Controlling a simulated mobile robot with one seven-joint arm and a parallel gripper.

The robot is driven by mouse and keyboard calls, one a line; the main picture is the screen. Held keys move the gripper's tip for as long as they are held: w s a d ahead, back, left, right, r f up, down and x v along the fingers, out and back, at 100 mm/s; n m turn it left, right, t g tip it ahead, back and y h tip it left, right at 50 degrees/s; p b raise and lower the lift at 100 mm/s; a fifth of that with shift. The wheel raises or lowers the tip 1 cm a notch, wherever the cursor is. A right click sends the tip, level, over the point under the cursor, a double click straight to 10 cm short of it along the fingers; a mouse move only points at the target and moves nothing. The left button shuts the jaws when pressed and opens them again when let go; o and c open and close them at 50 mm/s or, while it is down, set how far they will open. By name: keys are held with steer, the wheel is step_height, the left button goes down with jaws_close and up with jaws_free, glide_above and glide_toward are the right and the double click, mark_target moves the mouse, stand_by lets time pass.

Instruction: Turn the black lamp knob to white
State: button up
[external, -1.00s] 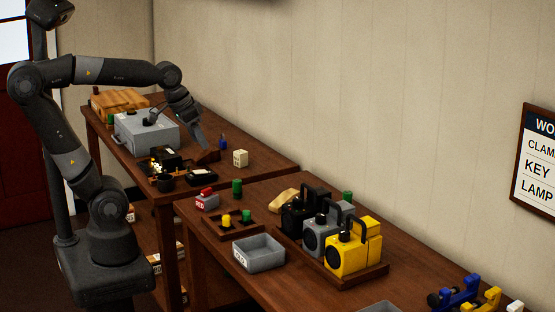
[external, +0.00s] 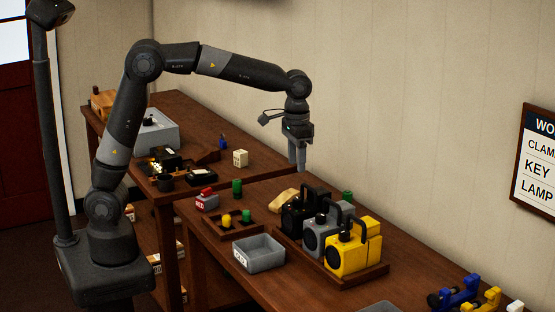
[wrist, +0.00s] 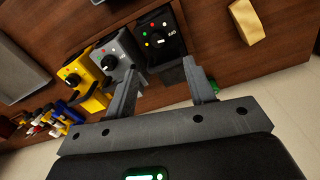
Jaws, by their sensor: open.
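The black lamp (external: 297,216) stands at the back left end of a row of three lamps on a wooden tray (external: 372,279). In the wrist view the black lamp (wrist: 172,48) is at the top centre, its face showing coloured dots around a dark knob. The knob's pointer setting is too small to tell. My gripper (external: 297,169) points down above the table, behind and above the black lamp and apart from it. In the wrist view my gripper (wrist: 160,69) has its fingers spread with nothing between them.
The grey lamp (external: 316,238) and yellow lamp (external: 345,259) stand close beside the black one, all with upright handles. A tan wedge-shaped block (external: 283,200) lies to its left. A grey bin (external: 259,253) sits in front. A wall sign (external: 538,160) hangs at right.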

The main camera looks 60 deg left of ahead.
mark_target(298, 198)
steer(key=f, duration=1.1)
steer(key=shift+w+d, duration=0.15)
steer(key=shift+d, duration=0.1)
steer(key=c, duration=1)
